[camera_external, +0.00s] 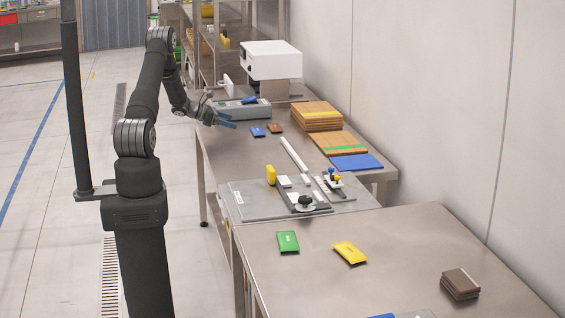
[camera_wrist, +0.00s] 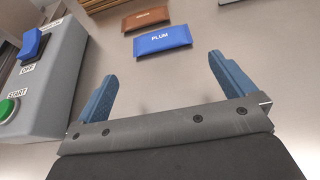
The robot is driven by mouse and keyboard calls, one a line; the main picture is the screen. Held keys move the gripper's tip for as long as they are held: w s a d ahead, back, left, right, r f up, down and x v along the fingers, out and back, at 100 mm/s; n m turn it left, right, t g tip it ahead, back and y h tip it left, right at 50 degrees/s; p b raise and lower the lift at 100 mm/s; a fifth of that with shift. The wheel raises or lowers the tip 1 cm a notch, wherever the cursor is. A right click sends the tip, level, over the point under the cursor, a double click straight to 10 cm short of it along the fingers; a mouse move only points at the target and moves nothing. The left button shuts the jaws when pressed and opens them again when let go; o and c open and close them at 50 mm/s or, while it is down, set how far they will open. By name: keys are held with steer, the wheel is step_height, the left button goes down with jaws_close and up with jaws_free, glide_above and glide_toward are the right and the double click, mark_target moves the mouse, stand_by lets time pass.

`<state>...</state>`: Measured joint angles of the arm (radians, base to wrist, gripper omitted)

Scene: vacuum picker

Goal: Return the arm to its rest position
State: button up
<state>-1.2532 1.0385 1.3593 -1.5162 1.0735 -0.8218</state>
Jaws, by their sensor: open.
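My arm (camera_external: 146,95) stands at the left in the external view and reaches over the far table. My gripper (camera_external: 222,120) is open above that table, with two blue fingers apart. In the wrist view my gripper (camera_wrist: 166,85) has nothing between its fingers. A blue packet labelled PLUM (camera_wrist: 162,40) lies flat on the table ahead of the fingertips, apart from them; it also shows in the external view (camera_external: 258,132). A brown packet (camera_wrist: 157,16) lies just beyond it, also seen in the external view (camera_external: 275,128).
A grey control box (camera_wrist: 45,85) with a green START button (camera_wrist: 7,109) and blue switch (camera_wrist: 33,44) stands close at left. A white machine (camera_external: 270,62), wooden boards (camera_external: 317,118) and a grey fixture plate (camera_external: 250,206) share the tables. Green (camera_external: 288,241) and yellow (camera_external: 350,252) packets lie nearer.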

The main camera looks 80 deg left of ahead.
mark_target(256, 130)
steer(key=x, duration=1)
steer(key=shift+f, duration=0.15)
steer(key=shift+w+a+r, duration=0.1)
steer(key=shift+w+r, duration=0.15)
steer(key=shift+r, duration=1.6)
steer(key=shift+f, duration=0.15)
